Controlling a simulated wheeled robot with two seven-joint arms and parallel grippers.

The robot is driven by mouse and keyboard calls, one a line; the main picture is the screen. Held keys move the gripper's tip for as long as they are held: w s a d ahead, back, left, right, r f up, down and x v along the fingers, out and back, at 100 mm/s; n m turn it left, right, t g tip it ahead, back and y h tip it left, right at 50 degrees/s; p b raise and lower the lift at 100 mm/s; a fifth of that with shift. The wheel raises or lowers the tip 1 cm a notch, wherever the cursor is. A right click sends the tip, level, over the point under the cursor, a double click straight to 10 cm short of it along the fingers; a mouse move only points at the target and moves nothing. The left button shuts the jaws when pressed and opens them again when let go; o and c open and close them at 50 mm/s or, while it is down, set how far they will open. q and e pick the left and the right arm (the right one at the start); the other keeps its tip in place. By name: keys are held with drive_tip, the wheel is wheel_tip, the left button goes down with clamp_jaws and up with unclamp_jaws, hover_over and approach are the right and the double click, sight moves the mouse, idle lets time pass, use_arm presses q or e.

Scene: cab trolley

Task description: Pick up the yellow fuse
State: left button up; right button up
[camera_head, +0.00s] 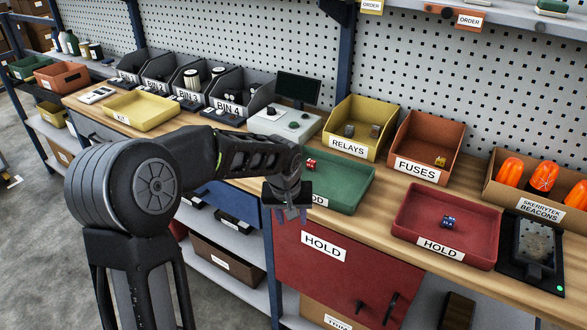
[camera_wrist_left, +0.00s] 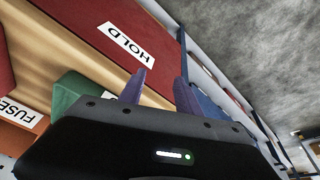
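A small yellow fuse (camera_head: 440,160) lies inside the orange bin labelled FUSES (camera_head: 417,173), towards its right side. My left gripper (camera_head: 290,214) hangs in front of the bench edge, left of and nearer than that bin, by the green tray (camera_head: 345,190). In the left wrist view the two purple fingers of the left gripper (camera_wrist_left: 161,88) stand apart with nothing between them. The FUSES label (camera_wrist_left: 18,112) shows at the left edge there; the fuse does not show. My right gripper is in neither view.
A red fuse (camera_head: 311,164) lies in the green tray, partly behind my arm. A blue fuse (camera_head: 449,222) lies in the red HOLD tray (camera_head: 410,228). The yellow RELAYS bin (camera_head: 347,146) and the orange beacons' box (camera_head: 540,211) flank the FUSES bin. A perforated panel stands behind.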

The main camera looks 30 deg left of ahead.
use_arm(q)
drive_tip(key=s+d+f+m+g+h, duration=0.1)
drive_tip(key=s+d+f, duration=0.2)
drive_tip(key=d+f, duration=0.4)
drive_tip(key=s+d+f+m+h, duration=0.1)
drive_tip(key=s+d+f+h, duration=0.2)
drive_tip(key=f, duration=0.6)
drive_tip(key=s+d+f, duration=0.4)
drive_tip(key=s, duration=0.3)
drive_tip(key=s+d+f+g, duration=0.1)
drive_tip(key=s+d+f, duration=0.3)
drive_tip(key=s, duration=0.3)
drive_tip(key=s+d+f+m, duration=0.1)
drive_tip(key=s+d+f, duration=0.4)
drive_tip(key=s, duration=0.2)
drive_tip(key=shift+d+g+h, duration=0.2)
drive_tip(key=shift+g+h, duration=0.1)
drive_tip(key=shift+h, duration=0.1)
